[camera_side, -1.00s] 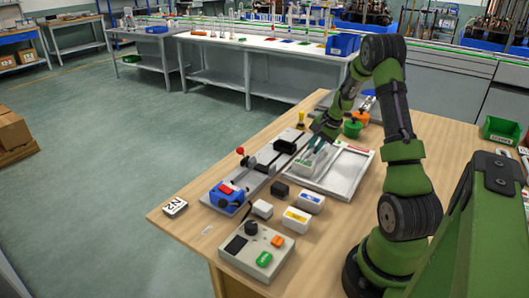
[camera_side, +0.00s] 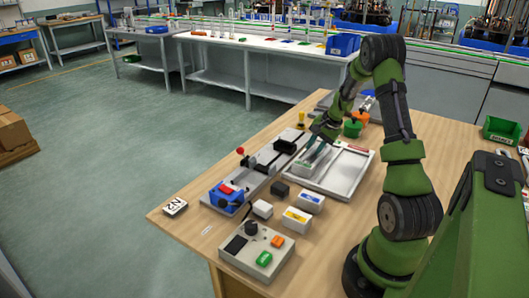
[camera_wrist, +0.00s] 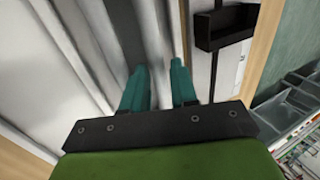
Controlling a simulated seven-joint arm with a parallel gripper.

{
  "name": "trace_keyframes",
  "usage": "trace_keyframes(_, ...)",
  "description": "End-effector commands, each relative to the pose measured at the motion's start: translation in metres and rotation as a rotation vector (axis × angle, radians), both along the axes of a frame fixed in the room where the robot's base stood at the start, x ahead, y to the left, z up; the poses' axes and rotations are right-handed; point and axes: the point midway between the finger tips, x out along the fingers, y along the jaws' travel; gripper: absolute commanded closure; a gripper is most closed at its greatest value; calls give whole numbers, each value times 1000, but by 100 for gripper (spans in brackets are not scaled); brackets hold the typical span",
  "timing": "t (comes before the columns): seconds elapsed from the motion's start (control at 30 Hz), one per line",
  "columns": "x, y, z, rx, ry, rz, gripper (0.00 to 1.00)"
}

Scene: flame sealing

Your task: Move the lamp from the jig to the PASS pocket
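My gripper (camera_side: 317,156) is low over the left pocket of the pale two-part tray (camera_side: 346,178). In the wrist view its two teal fingers (camera_wrist: 160,82) stand apart with a gap between them, and I see nothing held there. The tray's grey walls (camera_wrist: 75,40) run below and left of the fingers in that view. The jig (camera_side: 262,166), a grey rail with black clamps, lies left of the tray. I cannot make out the lamp in either view. The pocket's labels are too small or covered to read.
Small blocks (camera_side: 297,218) and a control box (camera_side: 256,246) stand in front. A green pot (camera_side: 352,128) is behind the tray. Bare wood lies right of the tray.

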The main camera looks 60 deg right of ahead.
Motion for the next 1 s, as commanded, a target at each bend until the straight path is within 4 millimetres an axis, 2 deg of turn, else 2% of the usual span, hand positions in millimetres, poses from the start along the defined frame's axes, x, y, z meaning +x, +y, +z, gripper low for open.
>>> trace_keyframes(0.63, 0, 0, 23, -1, 0, 1, 72)
trace_keyframes(0.93, 0, 0, 25, 0, 0, 0, 72)
trace_keyframes(1.0, 0, 0, 25, 0, 0, 0, 62)
